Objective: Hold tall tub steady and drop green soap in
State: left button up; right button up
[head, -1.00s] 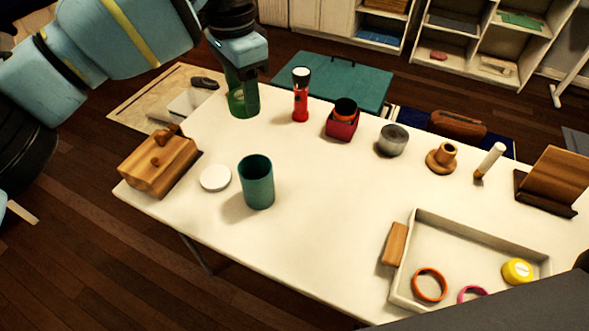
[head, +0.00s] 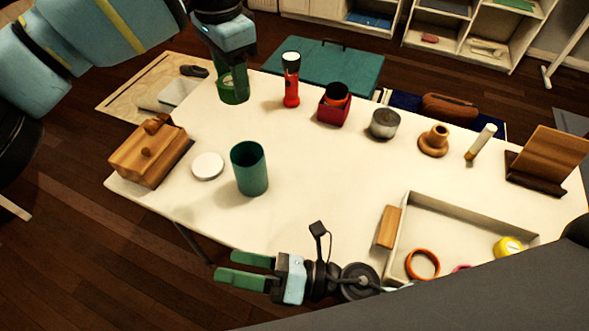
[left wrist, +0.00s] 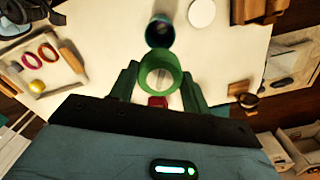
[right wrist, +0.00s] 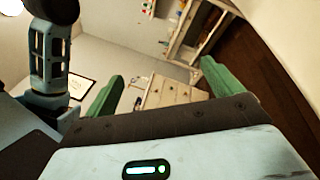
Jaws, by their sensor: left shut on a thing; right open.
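The tall teal tub (head: 250,170) stands upright and open-topped on the table; it also shows in the left wrist view (left wrist: 160,32). My left gripper (head: 233,92) is at the table's far left edge, behind the tub and apart from it. It is shut on a light green, round, hollow-looking piece (left wrist: 161,57), the only candidate I see for the green soap. I cannot tell whether that piece touches the table. My right gripper (head: 240,269) is open and empty beside the table's front edge, nearer than the tub and not touching it.
A white disc (head: 208,166) and a wooden box (head: 148,157) lie left of the tub. A red flashlight (head: 291,85), a red box (head: 333,110) and a grey tin (head: 384,123) stand along the back. A tray (head: 455,214) is at right. The table's middle is clear.

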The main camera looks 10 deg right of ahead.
jog(key=w+d+n+h, duration=0.3)
jog(key=w+d+n, duration=0.25)
jog(key=w, duration=0.35)
jog(key=n+t+h, duration=0.1)
jog(key=n+h, duration=0.2)
jog(key=h, duration=0.2)
send_near(250, 167)
notch_tip(250, 167, down, 4)
jog(key=w+d, duration=0.2)
jog(key=shift+y, duration=0.3)
jog(key=x, duration=1.3)
jog(key=shift+d, duration=0.1)
jog(key=shift+c, duration=0.3)
jog(key=c, duration=1)
